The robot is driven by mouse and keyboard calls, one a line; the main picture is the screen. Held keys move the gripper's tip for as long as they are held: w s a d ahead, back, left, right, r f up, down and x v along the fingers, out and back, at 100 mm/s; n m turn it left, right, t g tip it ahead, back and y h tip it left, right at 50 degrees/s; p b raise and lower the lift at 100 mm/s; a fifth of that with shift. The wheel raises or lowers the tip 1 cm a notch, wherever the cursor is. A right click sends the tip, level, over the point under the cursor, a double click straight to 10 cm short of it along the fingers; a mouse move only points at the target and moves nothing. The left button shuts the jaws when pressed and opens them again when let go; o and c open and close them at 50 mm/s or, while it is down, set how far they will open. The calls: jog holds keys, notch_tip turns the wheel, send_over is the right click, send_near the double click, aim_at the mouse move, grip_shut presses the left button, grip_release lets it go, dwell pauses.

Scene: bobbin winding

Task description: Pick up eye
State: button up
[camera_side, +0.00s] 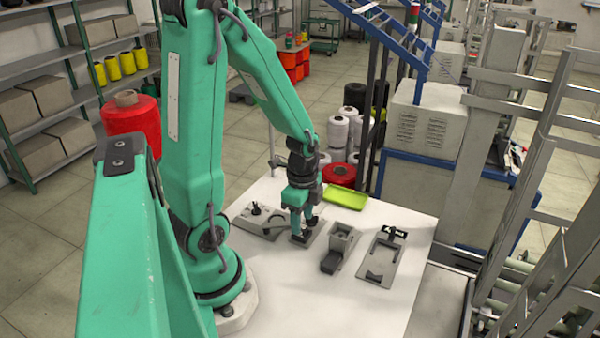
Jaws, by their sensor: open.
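My gripper (303,228) points down over the white table, just above a small dark grey fixture. The gripper is open. An eye cannot be made out for certain; the spot under the fingers is small and partly hidden by them. Just left of the gripper lies a grey plate (246,226) with a small black upright part (256,210) and a curved grey piece. I cannot tell whether the fingers touch anything.
Right of my gripper stand a grey block fixture with a chute (338,245) and a flat grey plate with black parts (383,262). A yellow-green tray (346,197) lies behind. The white table (345,310) is clear in front. Spools stand beyond the table.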

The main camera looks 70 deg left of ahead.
jog(key=shift+f, duration=1.05)
grip_shut()
jog(key=shift+r, duration=0.2)
jog(key=shift+r, duration=1.85)
jog(key=s+d+r, duration=0.1)
jog(key=d+r, duration=0.6)
jog(key=d, duration=0.4)
jog(key=shift+s+d, duration=0.15)
jog(key=shift+d, duration=0.15)
